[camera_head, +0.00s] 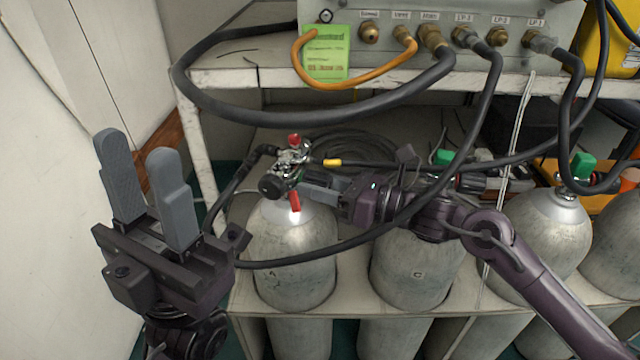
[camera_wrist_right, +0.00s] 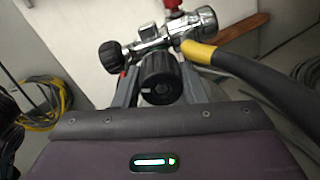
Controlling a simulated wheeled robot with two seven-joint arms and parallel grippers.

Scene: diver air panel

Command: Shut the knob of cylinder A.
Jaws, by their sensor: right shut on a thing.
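The leftmost grey cylinder (camera_head: 293,255) stands in the rack with a chrome valve (camera_head: 290,160) on top; I can read no letter on it. My right gripper (camera_head: 312,190) reaches in from the right at this valve. In the right wrist view, its jaws (camera_wrist_right: 160,90) are closed around the sides of a black ribbed knob (camera_wrist_right: 159,77) with a white mark on its face. In the head view the gripper hides most of this knob. Another black knob (camera_wrist_right: 110,53) sits to its left on the chrome valve (camera_wrist_right: 165,38). My left gripper (camera_head: 133,145) is open and empty at the left.
A cylinder marked C (camera_head: 417,272) stands to the right, with more cylinders beyond. A black hose (camera_head: 330,258) passes in front of the cylinders and over my right arm. The labelled panel (camera_head: 480,25) with hose fittings is above. Free room lies at the left by the wall.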

